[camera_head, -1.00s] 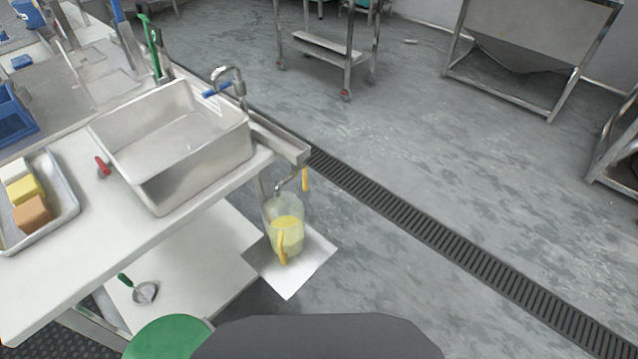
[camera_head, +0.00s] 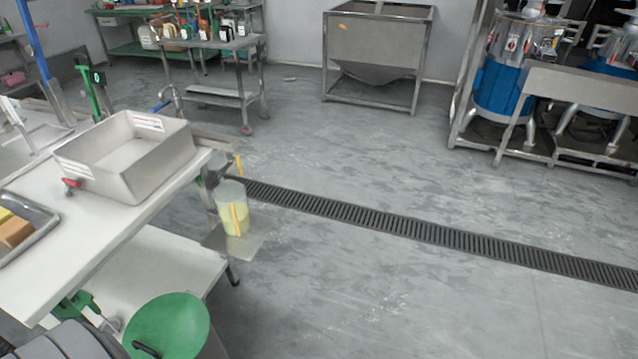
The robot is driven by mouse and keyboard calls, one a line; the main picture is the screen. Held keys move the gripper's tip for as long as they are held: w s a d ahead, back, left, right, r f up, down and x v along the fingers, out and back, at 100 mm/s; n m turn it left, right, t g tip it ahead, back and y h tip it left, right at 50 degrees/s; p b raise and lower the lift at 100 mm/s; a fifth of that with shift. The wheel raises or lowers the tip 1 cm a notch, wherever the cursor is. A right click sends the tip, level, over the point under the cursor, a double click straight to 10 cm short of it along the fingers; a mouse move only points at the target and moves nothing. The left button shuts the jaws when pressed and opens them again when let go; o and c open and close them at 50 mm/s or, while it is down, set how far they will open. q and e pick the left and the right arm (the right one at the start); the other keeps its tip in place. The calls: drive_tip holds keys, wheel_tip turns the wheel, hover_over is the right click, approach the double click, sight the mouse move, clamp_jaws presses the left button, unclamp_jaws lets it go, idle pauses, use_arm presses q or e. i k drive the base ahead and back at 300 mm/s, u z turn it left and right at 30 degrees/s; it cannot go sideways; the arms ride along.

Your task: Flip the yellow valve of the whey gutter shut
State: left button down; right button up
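The yellow valve lever (camera_head: 239,165) is small and stands roughly upright at the outer end of the whey gutter (camera_head: 215,142), beside the bench. The gutter runs out from the steel basin (camera_head: 128,155) on the white bench. Below the valve a clear jug (camera_head: 231,191) with a yellow handle holds pale yellow liquid. It stands on a small grey plate (camera_head: 253,247). Whether liquid is running from the spout is too small to tell. Neither of my grippers is in view.
A steel tray (camera_head: 38,215) with blocks lies on the bench at left. A floor drain grate (camera_head: 400,226) crosses the floor. A steel hopper (camera_head: 370,50) and blue machines (camera_head: 500,90) stand behind. The floor at right is clear.

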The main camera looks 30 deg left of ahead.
sight(241, 166)
drive_tip(key=z, duration=0.55)
drive_tip(key=i, duration=1.4)
drive_tip(key=u, duration=0.4)
drive_tip(key=i, duration=0.95)
drive_tip(key=u, duration=1.55)
drive_tip(key=i, duration=0.65)
drive_tip(key=u, duration=0.7)
